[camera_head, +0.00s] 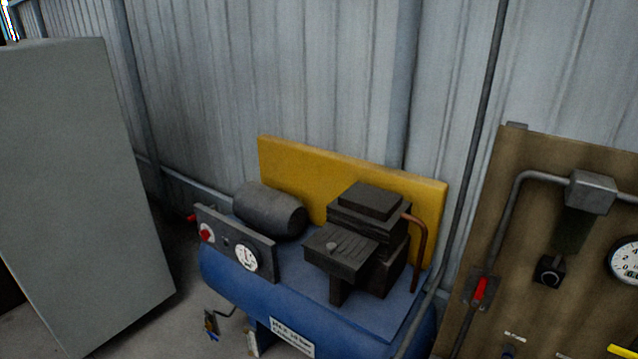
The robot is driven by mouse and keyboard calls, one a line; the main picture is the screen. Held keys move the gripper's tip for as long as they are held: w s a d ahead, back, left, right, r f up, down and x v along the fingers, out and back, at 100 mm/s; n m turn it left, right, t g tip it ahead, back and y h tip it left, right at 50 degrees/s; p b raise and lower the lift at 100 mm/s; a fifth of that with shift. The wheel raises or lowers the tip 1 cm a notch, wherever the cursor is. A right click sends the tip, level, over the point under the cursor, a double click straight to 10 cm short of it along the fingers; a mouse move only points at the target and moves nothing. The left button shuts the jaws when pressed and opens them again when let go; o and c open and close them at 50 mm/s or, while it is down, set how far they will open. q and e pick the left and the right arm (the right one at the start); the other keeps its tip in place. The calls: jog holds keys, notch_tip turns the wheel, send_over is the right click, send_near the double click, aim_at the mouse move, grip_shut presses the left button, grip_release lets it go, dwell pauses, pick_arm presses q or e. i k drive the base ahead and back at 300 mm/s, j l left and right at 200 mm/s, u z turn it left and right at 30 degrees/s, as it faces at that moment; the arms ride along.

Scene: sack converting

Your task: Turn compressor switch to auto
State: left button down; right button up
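The compressor (300,292) has a blue tank with a dark motor (270,210) and a black pump block (366,235) on top. A dark control panel (236,243) faces me on its left side. A red switch knob (207,235) on a pale round plate sits at the panel's left end. A white round gauge (247,257) sits at its right end, with a small dark part between them. The knob's setting and any lettering are too small to read. Neither of my grippers is in view.
A tall grey cabinet (75,190) stands at the left. A yellow panel (350,180) stands behind the compressor against a corrugated wall. A brown board (560,240) at the right carries pipes, a gauge and a red lever (480,290). Some floor shows between cabinet and compressor.

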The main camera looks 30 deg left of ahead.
aim_at(205, 234)
jog(key=u, duration=1.55)
jog(key=i+j, duration=0.25)
jog(key=i+j+z, duration=0.15)
jog(key=j, duration=0.25)
jog(key=i+j, duration=0.25)
jog(key=i+j+z, duration=0.1)
jog(key=j, duration=0.3)
jog(key=i+j+z, duration=0.1)
jog(key=i+j, duration=0.2)
